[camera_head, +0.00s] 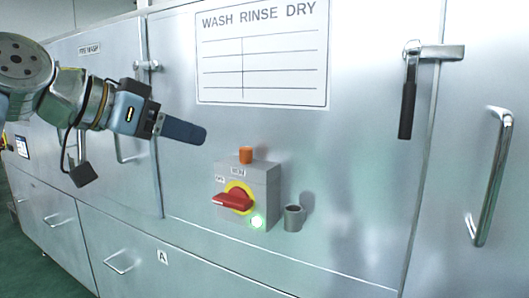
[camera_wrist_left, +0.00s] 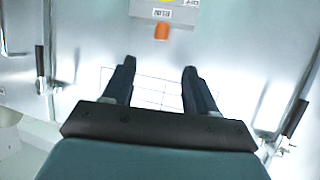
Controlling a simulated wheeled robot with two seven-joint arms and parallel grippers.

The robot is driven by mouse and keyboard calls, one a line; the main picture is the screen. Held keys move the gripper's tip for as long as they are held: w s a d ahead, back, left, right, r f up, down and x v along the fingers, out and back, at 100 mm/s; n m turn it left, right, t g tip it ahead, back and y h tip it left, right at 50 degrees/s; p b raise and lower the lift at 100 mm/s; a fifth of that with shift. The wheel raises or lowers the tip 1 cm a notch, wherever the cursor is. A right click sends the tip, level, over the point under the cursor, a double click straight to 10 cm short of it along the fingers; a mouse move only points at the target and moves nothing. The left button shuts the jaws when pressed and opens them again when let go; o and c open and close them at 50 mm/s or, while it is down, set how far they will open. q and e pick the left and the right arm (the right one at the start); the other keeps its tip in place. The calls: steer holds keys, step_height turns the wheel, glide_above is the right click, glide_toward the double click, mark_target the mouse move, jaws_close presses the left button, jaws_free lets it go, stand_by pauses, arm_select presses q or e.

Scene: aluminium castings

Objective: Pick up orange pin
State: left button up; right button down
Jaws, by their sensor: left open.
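The orange pin (camera_head: 246,154) stands on top of a grey switch box (camera_head: 262,184) fixed to the metal cabinet front. In the left wrist view the orange pin (camera_wrist_left: 161,32) shows at the top centre, against the edge of the grey box (camera_wrist_left: 180,15). My left gripper (camera_head: 200,135) is up and to the left of the pin in the head view, apart from it. In the left wrist view my left gripper (camera_wrist_left: 158,72) has its two fingers spread with nothing between them. The pin lies beyond the fingertips. My right gripper is in neither view.
A black lever (camera_head: 407,97) and a bar handle (camera_head: 490,178) stick out at right.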

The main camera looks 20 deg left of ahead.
arm_select(q)
glide_toward(242, 148)
steer(key=x, duration=0.4)
steer(key=p+x, duration=0.1)
steer(key=x, duration=0.4)
steer(key=shift+w+f, duration=0.1)
steer(key=shift+w, duration=0.15)
jaws_close()
